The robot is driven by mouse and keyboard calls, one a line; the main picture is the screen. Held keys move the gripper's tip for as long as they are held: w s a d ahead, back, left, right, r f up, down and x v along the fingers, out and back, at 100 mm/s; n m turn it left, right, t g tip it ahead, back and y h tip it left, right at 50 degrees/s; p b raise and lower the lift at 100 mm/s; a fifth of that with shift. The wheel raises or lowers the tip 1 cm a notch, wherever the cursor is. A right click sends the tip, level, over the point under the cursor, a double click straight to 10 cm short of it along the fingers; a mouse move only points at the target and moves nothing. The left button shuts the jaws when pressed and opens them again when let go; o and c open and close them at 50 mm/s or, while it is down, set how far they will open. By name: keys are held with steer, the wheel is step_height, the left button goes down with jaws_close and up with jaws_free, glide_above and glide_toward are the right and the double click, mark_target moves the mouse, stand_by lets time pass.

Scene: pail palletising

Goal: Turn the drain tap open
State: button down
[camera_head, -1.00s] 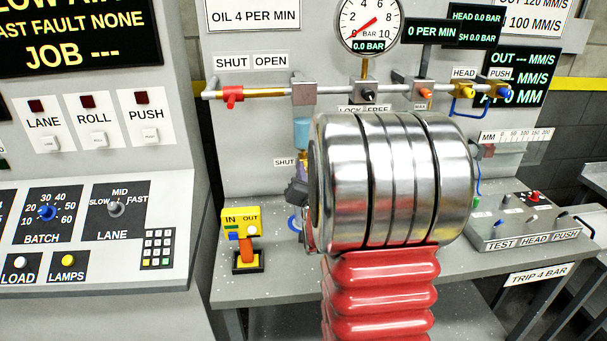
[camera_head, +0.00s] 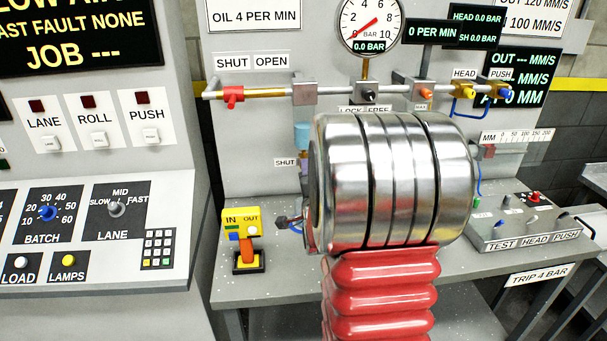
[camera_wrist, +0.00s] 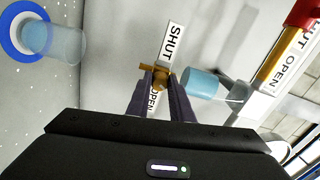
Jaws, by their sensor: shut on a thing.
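The drain tap (camera_wrist: 159,78) is a small brass tap in the wrist view, on the grey panel between a SHUT label (camera_wrist: 173,44) and a partly covered OPEN label (camera_wrist: 153,101). My gripper (camera_wrist: 160,86) has its two dark fingers shut on the tap, one on each side of it. Part of the tap is hidden between the fingers. In the head view my arm hides the tap and most of the gripper. Only the edge of the SHUT label (camera_head: 284,162) shows there beside my arm.
A clear cup with blue contents (camera_wrist: 205,85) sits close right of the tap in the wrist view. A blue-ringed vessel (camera_wrist: 45,38) is at upper left. In the head view, a yellow IN/OUT valve box (camera_head: 241,224) stands on the bench left of my arm.

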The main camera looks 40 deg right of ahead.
steer(key=shift+d+m, duration=0.1)
steer(key=shift+m, duration=1)
steer(key=c, duration=1.6)
jaws_free()
steer(key=shift+o, duration=0.2)
